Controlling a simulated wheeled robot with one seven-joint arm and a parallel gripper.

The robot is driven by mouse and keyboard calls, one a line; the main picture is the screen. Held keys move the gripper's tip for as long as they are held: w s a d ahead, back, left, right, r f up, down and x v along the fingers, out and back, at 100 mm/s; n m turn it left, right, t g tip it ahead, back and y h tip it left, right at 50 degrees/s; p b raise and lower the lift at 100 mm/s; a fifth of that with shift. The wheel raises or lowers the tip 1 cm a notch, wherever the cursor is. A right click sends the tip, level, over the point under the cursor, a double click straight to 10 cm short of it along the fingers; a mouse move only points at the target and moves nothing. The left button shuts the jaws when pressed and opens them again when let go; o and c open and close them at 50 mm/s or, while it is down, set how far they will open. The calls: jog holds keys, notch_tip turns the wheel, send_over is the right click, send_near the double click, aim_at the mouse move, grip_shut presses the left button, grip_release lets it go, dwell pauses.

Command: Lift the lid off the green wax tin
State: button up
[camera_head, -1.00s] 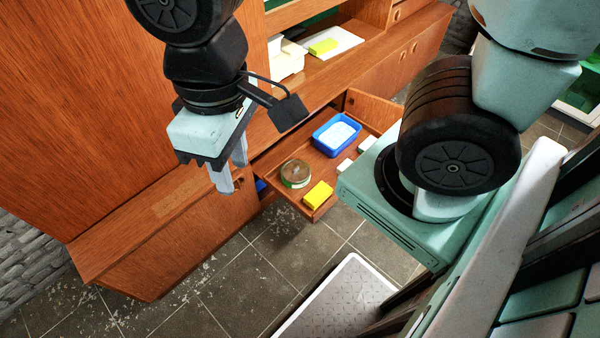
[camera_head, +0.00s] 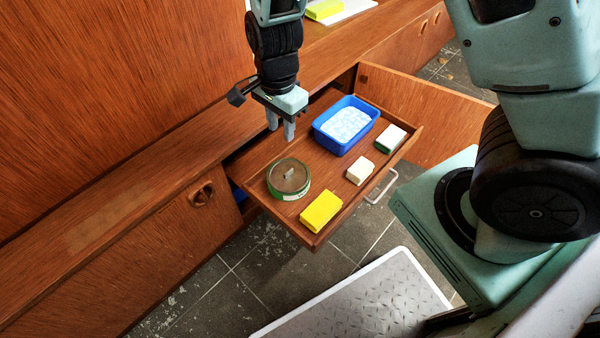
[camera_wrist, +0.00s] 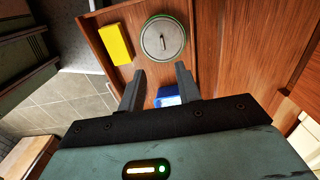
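The round green wax tin (camera_head: 281,195) sits at the left end of the open drawer; only its green side band with a pale label shows under the lid. The flat grey-brown lid (camera_head: 299,184) is on top of it and has a small raised handle in its middle. In the wrist view the lid (camera_wrist: 153,43) is seen from above, ahead of the fingers. My gripper (camera_head: 281,129) is open and empty, fingers pointing down, above the drawer and behind the tin. The fingers also show apart in the wrist view (camera_wrist: 160,85).
The open wooden drawer (camera_head: 310,158) also holds a yellow block (camera_head: 321,211), a blue tray (camera_head: 362,140) with a pale patterned item, and white blocks (camera_head: 360,171).

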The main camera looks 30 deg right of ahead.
jog(key=b, duration=0.5)
send_over(286, 173)
notch_tip(286, 173, down, 13)
jog(key=shift+s+a+r, duration=0.1)
jog(key=shift+a+r, duration=0.05)
jog(key=shift+r, duration=0.05)
notch_tip(286, 173, down, 5)
jog(key=b, duration=0.3)
jog(key=shift+c, duration=0.3)
grip_shut()
